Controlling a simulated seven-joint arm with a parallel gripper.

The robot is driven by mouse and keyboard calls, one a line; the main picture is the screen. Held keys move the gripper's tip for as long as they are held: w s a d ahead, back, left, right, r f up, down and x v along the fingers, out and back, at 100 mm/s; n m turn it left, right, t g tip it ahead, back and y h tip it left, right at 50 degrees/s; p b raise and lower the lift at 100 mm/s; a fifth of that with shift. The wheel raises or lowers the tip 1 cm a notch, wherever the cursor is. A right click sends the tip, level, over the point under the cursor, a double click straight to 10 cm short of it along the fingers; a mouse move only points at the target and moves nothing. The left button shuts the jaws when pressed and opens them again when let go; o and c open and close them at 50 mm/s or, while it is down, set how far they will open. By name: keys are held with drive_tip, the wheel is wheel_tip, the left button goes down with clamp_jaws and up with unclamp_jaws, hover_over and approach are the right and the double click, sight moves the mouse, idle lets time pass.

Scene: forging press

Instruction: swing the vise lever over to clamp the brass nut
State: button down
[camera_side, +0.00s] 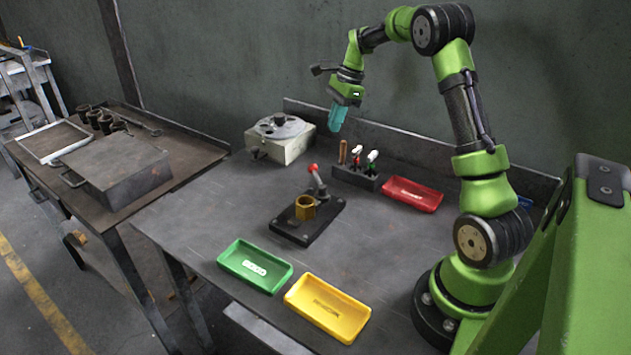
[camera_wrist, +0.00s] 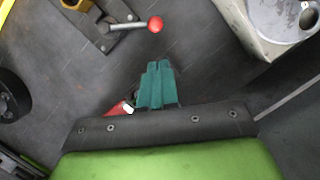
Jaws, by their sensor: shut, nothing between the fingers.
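The brass nut (camera_side: 305,207) sits on the black vise base (camera_side: 325,222) in the middle of the table. The vise lever (camera_side: 319,184) has a red knob and stands up behind the nut, leaning left at its top. In the wrist view the lever (camera_wrist: 128,26) reaches right to its red knob (camera_wrist: 155,24), and part of the nut (camera_wrist: 76,4) shows at the top edge. My gripper (camera_side: 337,118), with teal fingers, is shut and empty, above and behind the vise, apart from the lever. Its fingers also show in the wrist view (camera_wrist: 156,84).
A grey machine block with a round top (camera_side: 280,137) stands at the back left. A tool holder (camera_side: 355,176) stands behind the vise, with a red tray (camera_side: 412,194) to its right. Green (camera_side: 254,266) and yellow (camera_side: 327,308) trays lie in front. The table left of the vise is clear.

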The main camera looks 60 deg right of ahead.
drive_tip(key=shift+s+a, duration=0.1)
drive_tip(key=shift+f, duration=0.15)
drive_tip(key=x, duration=1)
idle(0.4)
